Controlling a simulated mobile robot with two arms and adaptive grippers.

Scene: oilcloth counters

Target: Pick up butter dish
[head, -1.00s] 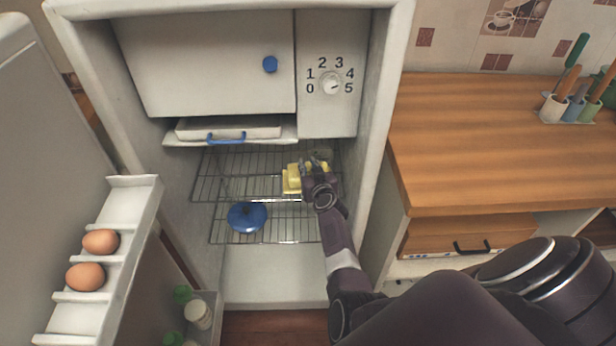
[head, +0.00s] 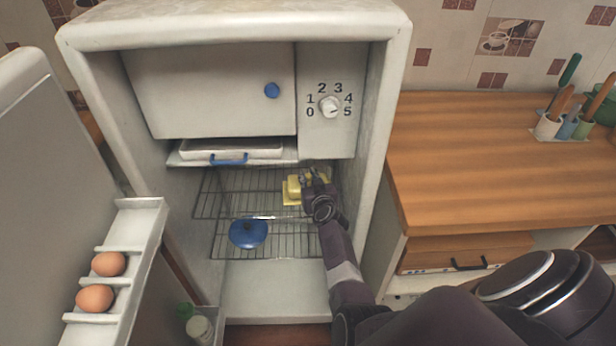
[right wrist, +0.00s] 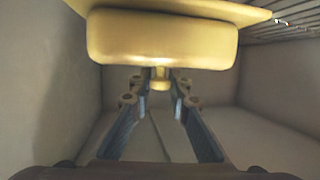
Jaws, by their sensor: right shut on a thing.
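The yellow butter dish (head: 293,188) is on the upper wire rack inside the open fridge, at its right side. Its lid and wider base also fill the top of the right wrist view (right wrist: 160,40), which sees it upside down. My right gripper (head: 312,180) is at the dish's right part, partly covering it. In the right wrist view, my right gripper's fingers (right wrist: 160,92) stand on both sides of the lid's small knob (right wrist: 160,76) and are shut on it. I cannot tell whether the dish touches the rack. My left gripper is not in view.
A blue lidded dish (head: 248,233) is on the lower rack (head: 285,245), left of my arm. A tray with a blue handle (head: 228,158) sits above. The fridge's right wall (head: 365,150) is close to my gripper. The open door holds eggs (head: 95,298).

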